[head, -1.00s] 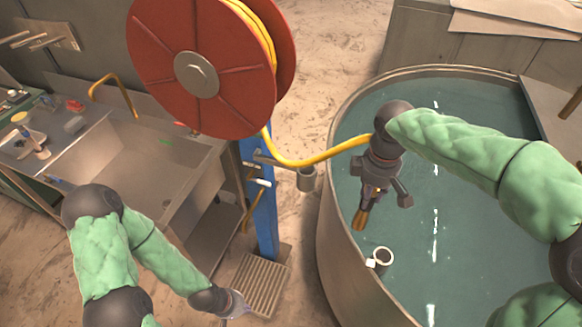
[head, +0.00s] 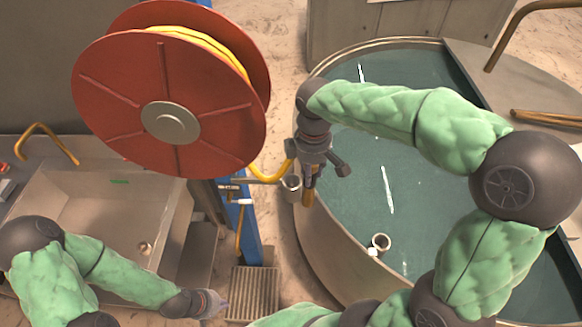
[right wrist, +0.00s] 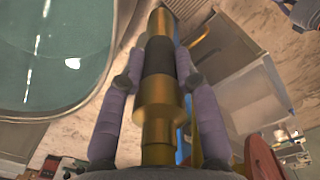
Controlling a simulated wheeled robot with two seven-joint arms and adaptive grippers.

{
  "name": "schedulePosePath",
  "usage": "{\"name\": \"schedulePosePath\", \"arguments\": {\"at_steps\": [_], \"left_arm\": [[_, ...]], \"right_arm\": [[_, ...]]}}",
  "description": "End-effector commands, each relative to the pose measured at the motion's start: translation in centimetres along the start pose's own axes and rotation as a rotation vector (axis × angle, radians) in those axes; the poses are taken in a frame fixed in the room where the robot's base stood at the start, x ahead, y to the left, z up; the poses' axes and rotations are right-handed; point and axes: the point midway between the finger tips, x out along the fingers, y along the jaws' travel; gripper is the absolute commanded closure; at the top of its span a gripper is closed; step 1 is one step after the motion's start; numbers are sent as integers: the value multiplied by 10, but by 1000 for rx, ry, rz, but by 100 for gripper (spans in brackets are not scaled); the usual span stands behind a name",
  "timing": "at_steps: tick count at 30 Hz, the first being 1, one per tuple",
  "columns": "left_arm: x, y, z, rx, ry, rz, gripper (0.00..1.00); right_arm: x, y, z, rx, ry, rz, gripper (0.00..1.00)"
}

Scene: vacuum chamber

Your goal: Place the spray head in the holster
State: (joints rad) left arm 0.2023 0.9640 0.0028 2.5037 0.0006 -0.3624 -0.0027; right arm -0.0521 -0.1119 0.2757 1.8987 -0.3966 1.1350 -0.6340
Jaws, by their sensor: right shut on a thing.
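The spray head (right wrist: 159,100), a brass cylinder with a black band, lies between the two purple-grey fingers of my right gripper (right wrist: 158,75) in the right wrist view. The gripper is shut on it. In the head view the brass tip of the spray head (head: 309,197) points down below my right gripper (head: 312,175). The holster (head: 291,187), a small grey cup on an arm of the blue post, is just left of the tip. I cannot tell whether they touch. My left gripper (head: 214,303) hangs low by the floor grate; its opening is unclear.
A large red reel (head: 170,115) with yellow hose stands above the blue post (head: 247,225). A round tank of water (head: 400,170) is to the right. A steel sink (head: 95,220) is at left, and a grate (head: 253,293) lies on the floor.

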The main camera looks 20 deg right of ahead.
Motion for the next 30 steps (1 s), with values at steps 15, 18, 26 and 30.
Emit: {"name": "schedulePosePath", "arguments": {"at_steps": [15, 18, 26, 30], "left_arm": [[-24, 9, 0, 0, 1, 0, 100], [-28, 10, 1, 0, 1, 0, 100], [-37, 13, 1, 0, 1, 0, 100], [-40, 14, 1, 0, 1, 0, 100]], "right_arm": [[-2, 75, -62, 1, 0, 0, 100], [-3, 88, -72, 1, 1, 1, 100], [49, 89, -73, 1, -2, -3, 100], [72, 89, -73, 1, -1, -1, 100]]}}
